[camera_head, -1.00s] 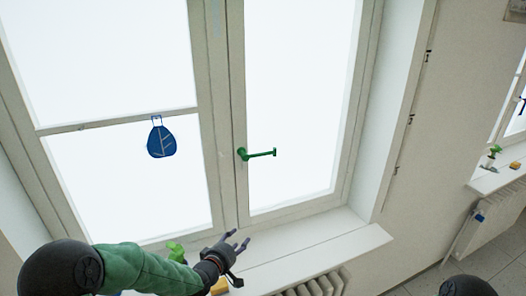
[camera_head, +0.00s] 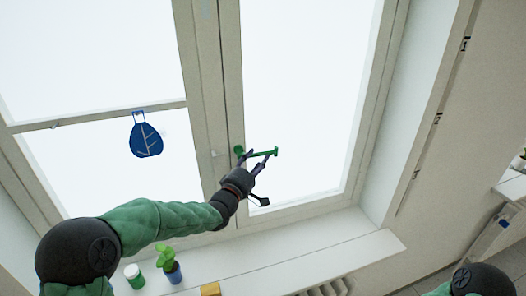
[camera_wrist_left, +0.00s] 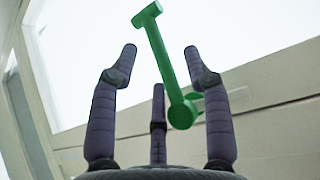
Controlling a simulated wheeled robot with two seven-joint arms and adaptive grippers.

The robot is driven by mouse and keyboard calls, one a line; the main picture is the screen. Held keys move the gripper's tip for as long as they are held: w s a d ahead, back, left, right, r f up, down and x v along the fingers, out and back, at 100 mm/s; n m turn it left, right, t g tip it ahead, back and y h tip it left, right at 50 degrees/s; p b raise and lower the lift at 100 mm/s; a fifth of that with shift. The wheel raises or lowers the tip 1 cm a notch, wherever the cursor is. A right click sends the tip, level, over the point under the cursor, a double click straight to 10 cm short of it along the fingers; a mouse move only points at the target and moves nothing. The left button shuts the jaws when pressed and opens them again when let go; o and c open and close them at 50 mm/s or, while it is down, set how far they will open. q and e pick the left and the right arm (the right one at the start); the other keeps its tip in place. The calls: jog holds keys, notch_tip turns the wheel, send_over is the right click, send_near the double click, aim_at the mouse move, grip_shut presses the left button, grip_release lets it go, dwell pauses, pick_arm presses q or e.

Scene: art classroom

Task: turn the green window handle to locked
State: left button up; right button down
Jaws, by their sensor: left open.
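The green window handle (camera_head: 262,153) is on the frame of the right window pane. Its lever points right, roughly level, from a round base at its left end. My left gripper (camera_head: 254,161) is open just below the lever, its fingertips close to it. In the left wrist view the handle (camera_wrist_left: 166,62) slants between the spread purple fingers (camera_wrist_left: 160,52), with no finger closed on it. I cannot tell whether any finger touches it. My right gripper is out of view.
On the sill below stand a potted plant (camera_head: 167,258), a white and green jar (camera_head: 133,274) and a yellow block (camera_head: 210,289). The sill's right part (camera_head: 350,250) is clear.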

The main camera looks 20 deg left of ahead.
aim_at(260, 154)
pick_arm(q)
jog(key=x, duration=0.2)
jog(key=shift+w+r+p, duration=0.3)
jog(key=shift+w+r, duration=0.05)
jog(key=shift+w+d, duration=0.15)
jog(key=shift+w, duration=0.55)
jog(key=shift+s, duration=0.15)
jog(key=shift+c, duration=0.9)
grip_shut()
